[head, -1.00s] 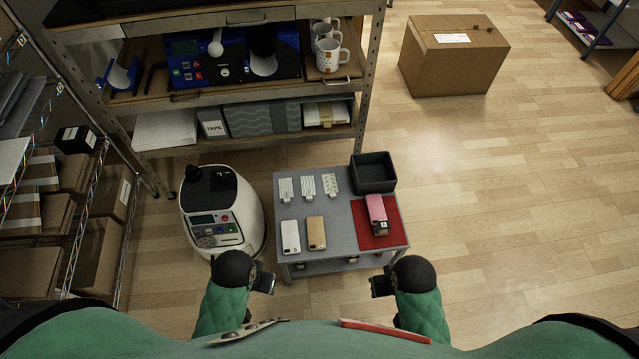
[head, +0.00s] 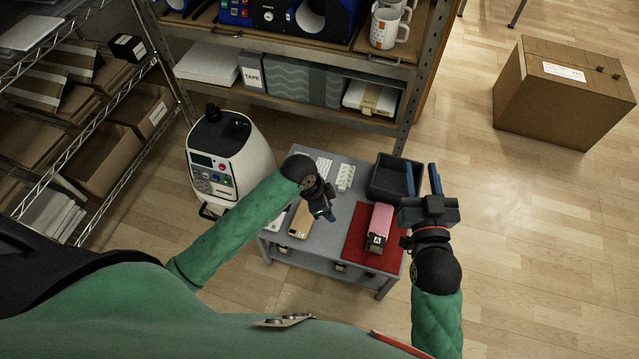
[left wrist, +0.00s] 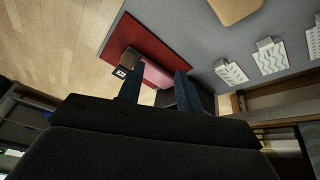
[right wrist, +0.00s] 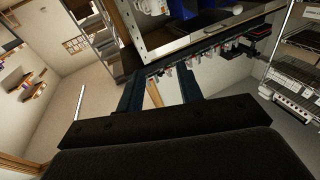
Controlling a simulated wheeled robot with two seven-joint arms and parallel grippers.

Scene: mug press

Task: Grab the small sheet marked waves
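Several small white sheets lie along the back of the grey table. The middle one, marked with wavy lines (left wrist: 271,58), shows clearly in the left wrist view, lying flat between two other sheets. In the head view it (head: 323,167) lies just behind my left gripper, and the sheet to its left is mostly hidden by that arm. My left gripper (head: 329,211) is over the table, in front of the sheets; its fingers (left wrist: 160,72) are apart with nothing between them. My right gripper (head: 421,180) is open and empty, raised by the table's right side.
A pink device (head: 379,223) lies on a red mat (head: 358,232). A black bin (head: 385,180) stands at the table's back right. A tan device (head: 302,220) and a partly hidden white one lie at front left. A white machine (head: 230,150) stands left; a shelf is behind.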

